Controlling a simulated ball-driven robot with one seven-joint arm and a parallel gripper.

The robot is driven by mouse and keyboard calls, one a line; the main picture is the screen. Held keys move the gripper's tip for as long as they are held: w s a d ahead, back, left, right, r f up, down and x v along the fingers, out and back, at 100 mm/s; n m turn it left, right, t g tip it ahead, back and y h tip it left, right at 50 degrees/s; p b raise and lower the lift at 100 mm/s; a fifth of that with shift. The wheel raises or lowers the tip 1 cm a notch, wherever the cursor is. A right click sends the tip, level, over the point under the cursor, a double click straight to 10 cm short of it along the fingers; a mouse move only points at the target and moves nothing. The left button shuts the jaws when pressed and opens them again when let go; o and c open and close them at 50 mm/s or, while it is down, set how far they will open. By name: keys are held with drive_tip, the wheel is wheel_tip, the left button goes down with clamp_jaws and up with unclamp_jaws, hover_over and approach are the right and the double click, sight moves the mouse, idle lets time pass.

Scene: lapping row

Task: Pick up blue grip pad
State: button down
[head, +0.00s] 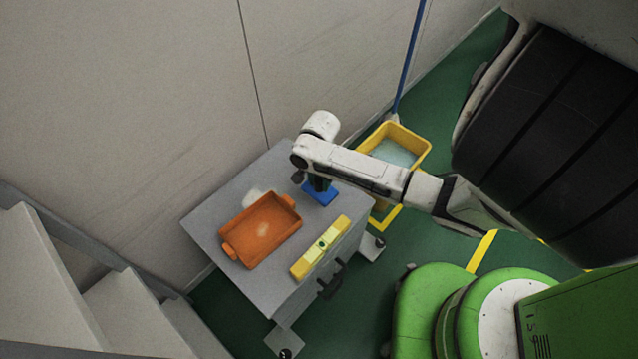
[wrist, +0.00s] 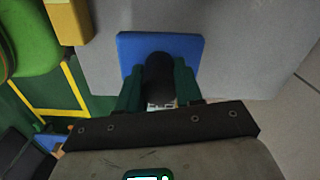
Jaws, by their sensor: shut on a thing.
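The blue grip pad (head: 322,193) is a flat blue square near the back right of the grey cabinet top. It has a dark round knob in its middle, seen in the wrist view, where the pad (wrist: 190,46) fills the upper middle. My gripper (wrist: 159,85) has its green fingers on both sides of the knob and is shut on it. In the head view my gripper (head: 317,184) points down at the pad, and my arm hides part of it. I cannot tell whether the pad touches the top.
An orange tray (head: 262,247) lies on the cabinet top (head: 211,214), left of the pad. A yellow spirit level (head: 304,269) lies near the front right edge. A yellow mop bucket (head: 419,143) stands on the floor behind. Stairs (head: 55,265) are at left, a wall at the back.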

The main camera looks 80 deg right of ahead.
drive_tip(key=s+r, duration=0.1)
drive_tip(key=r, duration=0.1)
drive_tip(key=s+a+r+p, duration=0.1)
drive_tip(key=r, duration=0.1)
drive_tip(key=s+a+r+p, duration=0.1)
drive_tip(key=s, duration=0.1)
drive_tip(key=shift+a+r, duration=0.2)
drive_tip(key=shift+r, duration=0.2)
drive_tip(key=s+a+r+p, duration=0.1)
drive_tip(key=s+a+r, duration=0.2)
drive_tip(key=s, duration=0.4)
drive_tip(key=shift+s+a+r, duration=0.3)
drive_tip(key=shift+a, duration=0.6)
